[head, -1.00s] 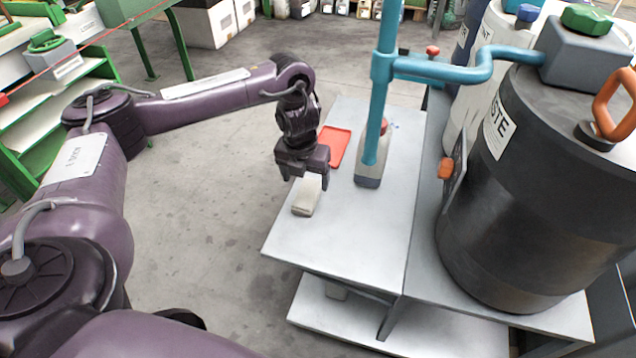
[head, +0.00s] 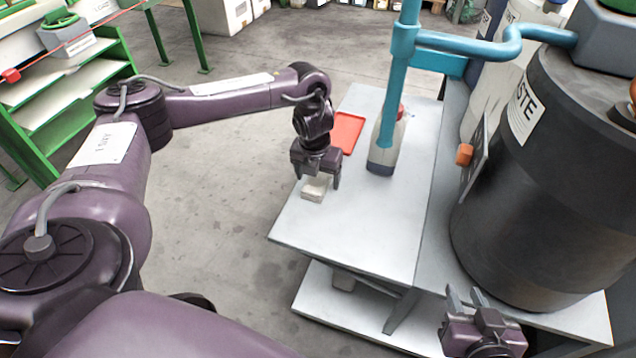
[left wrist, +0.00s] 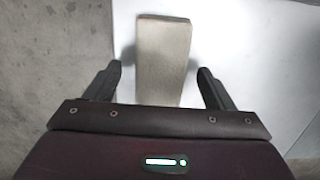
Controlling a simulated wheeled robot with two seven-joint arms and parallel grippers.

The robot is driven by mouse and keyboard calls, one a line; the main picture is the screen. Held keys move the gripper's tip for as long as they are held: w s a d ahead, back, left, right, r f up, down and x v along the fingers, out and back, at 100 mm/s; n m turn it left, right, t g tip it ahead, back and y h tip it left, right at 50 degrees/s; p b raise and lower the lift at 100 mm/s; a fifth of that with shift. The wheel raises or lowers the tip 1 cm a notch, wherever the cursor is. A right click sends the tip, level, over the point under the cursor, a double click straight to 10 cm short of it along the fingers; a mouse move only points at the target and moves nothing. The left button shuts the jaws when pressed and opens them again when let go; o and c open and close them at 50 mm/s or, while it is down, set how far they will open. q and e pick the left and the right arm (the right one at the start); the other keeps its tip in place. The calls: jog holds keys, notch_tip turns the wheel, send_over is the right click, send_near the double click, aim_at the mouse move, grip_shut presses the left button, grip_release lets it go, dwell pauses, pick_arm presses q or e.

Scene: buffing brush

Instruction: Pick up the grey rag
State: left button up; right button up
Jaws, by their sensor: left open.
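The grey rag (head: 313,190), a folded beige-grey block, lies near the left edge of the pale table (head: 370,225). My left gripper (head: 318,180) is open and points down right over it, hiding its far part in the head view. In the left wrist view the rag (left wrist: 163,50) reaches in between the two open fingers (left wrist: 160,70), with a gap on each side. My right gripper (head: 467,298) is at the bottom right of the head view, its fingers apart and empty, away from the rag.
A red tray (head: 346,131) and a grey bottle (head: 386,150) with a red top stand behind the rag. A teal pipe (head: 396,85) rises by the bottle. A large dark waste drum (head: 540,210) stands at the right. The table's front part is clear.

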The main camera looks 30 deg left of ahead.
pick_arm(q)
jog(key=shift+f, duration=0.15)
pick_arm(e)
jog(key=shift+w+r, duration=0.15)
jog(key=shift+r, duration=0.2)
pick_arm(q)
jog(key=shift+c, duration=0.2)
jog(key=c, duration=1)
jog(key=shift+c, duration=0.2)
jog(key=shift+r, duration=0.2)
pick_arm(e)
jog(key=shift+f, duration=0.1)
